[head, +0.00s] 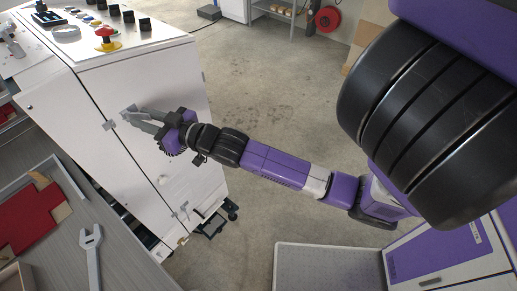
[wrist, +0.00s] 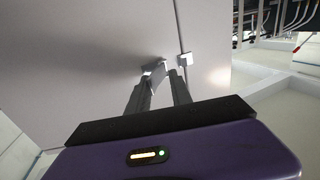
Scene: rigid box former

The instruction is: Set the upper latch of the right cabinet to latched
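The right cabinet (head: 150,84) is white, with a vertical door seam on its front. Its upper latch (head: 127,109) is a small grey metal piece near the seam, partly hidden by my fingers in the head view. In the wrist view the latch plate (wrist: 157,72) stands tilted beside the seam, apart from the small catch block (wrist: 185,60) across it. My gripper (head: 137,116) is at the upper latch; in the wrist view its fingers (wrist: 162,76) are apart, on either side of the latch plate. Whether they touch it is unclear. The lower latch (head: 181,211) is farther down the seam.
A control panel with a red emergency button (head: 106,36) tops the cabinet. A grey worktop with a wrench (head: 92,248) and a red insert (head: 30,215) lies at left. The floor (head: 262,85) beyond my arm is open. A caster (head: 231,207) sticks out below the cabinet.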

